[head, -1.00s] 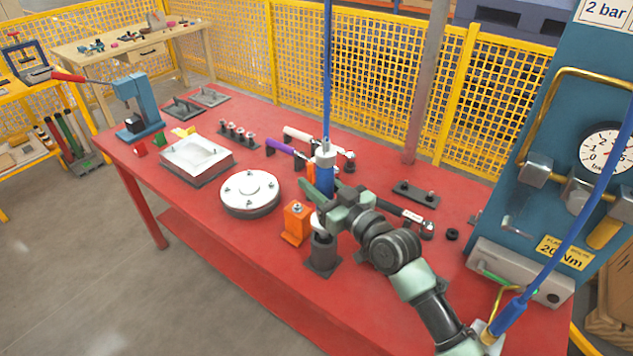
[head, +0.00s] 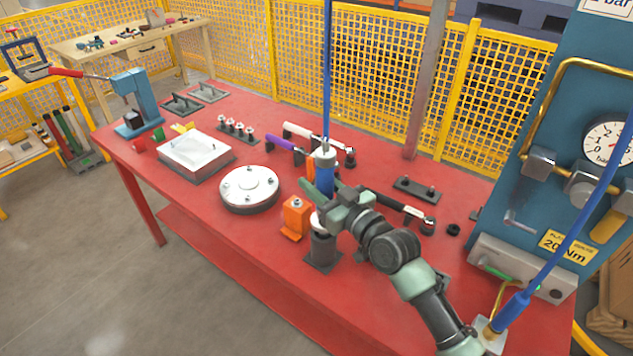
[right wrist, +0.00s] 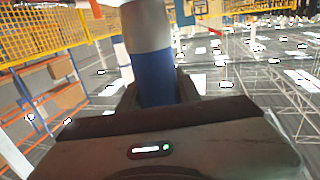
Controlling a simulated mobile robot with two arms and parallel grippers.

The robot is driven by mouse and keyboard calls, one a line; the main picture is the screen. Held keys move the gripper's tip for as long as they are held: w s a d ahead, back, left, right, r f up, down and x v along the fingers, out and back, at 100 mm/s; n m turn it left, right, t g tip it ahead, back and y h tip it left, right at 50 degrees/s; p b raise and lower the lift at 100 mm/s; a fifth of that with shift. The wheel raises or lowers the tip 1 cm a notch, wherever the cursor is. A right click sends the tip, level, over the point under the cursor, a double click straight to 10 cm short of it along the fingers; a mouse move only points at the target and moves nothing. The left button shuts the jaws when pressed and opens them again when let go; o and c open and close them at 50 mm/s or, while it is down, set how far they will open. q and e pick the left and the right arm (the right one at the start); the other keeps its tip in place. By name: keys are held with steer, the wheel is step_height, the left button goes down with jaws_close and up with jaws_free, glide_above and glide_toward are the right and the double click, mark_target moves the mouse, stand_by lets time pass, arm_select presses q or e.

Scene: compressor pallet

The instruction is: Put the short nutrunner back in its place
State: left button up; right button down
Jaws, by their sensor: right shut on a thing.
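The short nutrunner (head: 325,178) is an upright blue and silver cylinder hanging on a blue hose. My right gripper (head: 326,192) is shut around its blue body, which also fills the middle of the right wrist view (right wrist: 155,75). The nutrunner is above a dark grey holder (head: 323,250) with a square foot, near the table's front edge. A light ring shows at the holder's top. Whether the tool's lower end touches it is hidden by my gripper. My left gripper is not in view.
An orange block (head: 296,218) stands close left of the holder. A round flanged plate (head: 249,188) lies further left on the red table (head: 340,310). Torque wrenches (head: 405,208) lie behind and right. A blue gauge panel (head: 560,190) stands at the right.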

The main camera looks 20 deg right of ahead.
steer(key=shift+f+b, duration=1.25)
steer(key=shift+f, duration=0.15)
stand_by(0.4)
steer(key=c, duration=0.9)
jaws_free()
steer(key=shift+s+f, duration=0.1)
steer(key=shift+f, duration=0.2)
steer(key=b+v, duration=0.1)
steer(key=v, duration=0.6)
steer(key=shift+s+r, duration=0.25)
steer(key=shift+s, duration=0.1)
steer(key=shift+d, duration=0.1)
